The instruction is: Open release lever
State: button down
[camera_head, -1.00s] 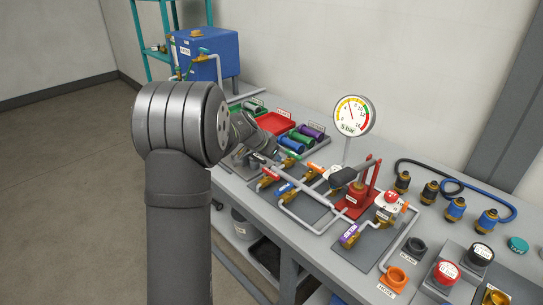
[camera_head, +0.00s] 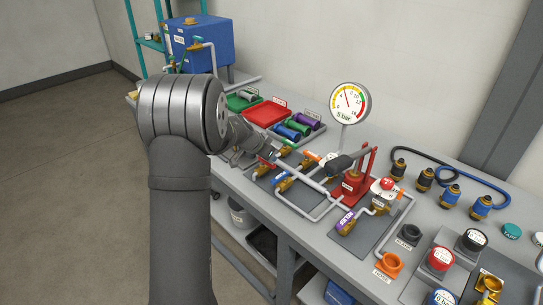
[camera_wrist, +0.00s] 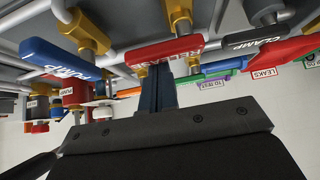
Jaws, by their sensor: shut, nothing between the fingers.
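The release lever (camera_wrist: 165,52) is a red bar with white lettering on a brass valve, near the middle of the wrist view. In the head view a small part of the red lever (camera_head: 267,161) shows just beyond my wrist. My gripper (camera_wrist: 158,82) is shut and empty, with its dark fingers close to the red bar's lower edge in the wrist view. I cannot tell whether they touch it. In the head view the fingers are mostly hidden by my own arm.
A blue lever (camera_wrist: 60,58) and a black clamp lever (camera_wrist: 258,38) flank the red one. Grey pipes, a red hand pump (camera_head: 354,186) and a pressure gauge (camera_head: 349,102) stand to the right. Coloured trays, including a red one (camera_head: 268,113), lie behind.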

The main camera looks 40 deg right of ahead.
aim_at(266, 162)
jog(key=shift+a+m+g, duration=0.25)
jog(key=shift+m+g, duration=0.35)
jog(key=shift+m, duration=0.3)
jog(key=shift+a+m+g, duration=0.3)
jog(key=shift+m+g, duration=0.4)
jog(key=shift+m, duration=0.2)
jog(key=m+g, duration=0.1)
jog(key=m, duration=0.1)
jog(key=a+m+g+y, duration=0.1)
jog(key=shift+w+m+y, duration=0.15)
jog(key=shift+m+y, duration=0.15)
jog(key=shift+m, duration=0.1)
jog(key=m+y, duration=0.1)
jog(key=a+m+g, duration=0.1)
jog(key=m, duration=0.1)
jog(key=w+m+g+y, duration=0.1)
jog(key=m, duration=0.1)
jog(key=shift+a+y, duration=0.2)
jog(key=shift+y, duration=0.1)
jog(key=shift+w+a, duration=0.25)
jog(key=shift+d, duration=0.1)
jog(key=shift+w+d, duration=0.2)
jog(key=shift+d, duration=0.5)
